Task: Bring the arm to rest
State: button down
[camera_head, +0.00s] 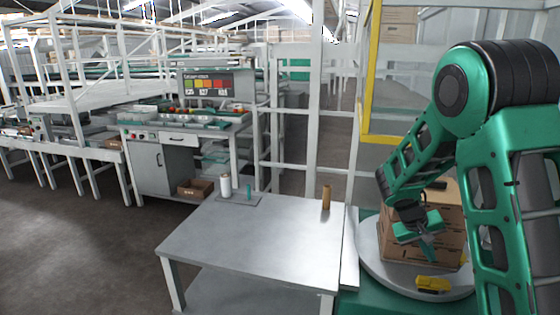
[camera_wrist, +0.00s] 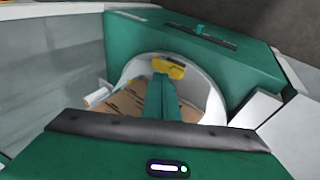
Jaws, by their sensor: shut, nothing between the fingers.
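My arm folds down at the right of the head view. My gripper (camera_head: 428,250) points downward, shut and empty, in front of a stack of brown cardboard boxes (camera_head: 450,215) on a round grey turntable (camera_head: 375,268). In the wrist view my gripper (camera_wrist: 161,80) shows as shut green fingers. The boxes lie behind and below it there, partly hidden. A yellow tool (camera_head: 433,284) lies on the turntable near the front rim; it also shows in the wrist view (camera_wrist: 170,68) just past the fingertips. I cannot tell whether the gripper touches the boxes.
A grey table (camera_head: 260,240) stands left of the turntable, with a white bottle (camera_head: 225,186), a teal item (camera_head: 249,187) and a brown bottle (camera_head: 326,197) on it. A yellow-edged frame (camera_head: 367,80) rises behind the arm. The floor (camera_head: 70,245) at the left is clear.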

jog(key=s+r+m+g+y, duration=0.15)
jog(key=s+r, duration=0.25)
jog(key=s, duration=0.5)
jog(key=s+r+m+y, duration=0.1)
jog(key=s+r+y, duration=0.1)
jog(key=s+r, duration=0.45)
jog(key=s+a+m+y, duration=0.1)
jog(key=s+a, duration=0.1)
jog(key=s, duration=0.7)
jog(key=s+a+r+y, duration=0.1)
jog(key=s+a+y, duration=0.1)
jog(key=s, duration=0.8)
jog(key=shift+a+m, duration=0.35)
jog(key=shift+a, duration=0.4)
jog(key=shift+r+t, duration=0.1)
jog(key=shift+t, duration=0.15)
jog(key=shift+w+f, duration=0.25)
jog(key=shift+w, duration=0.4)
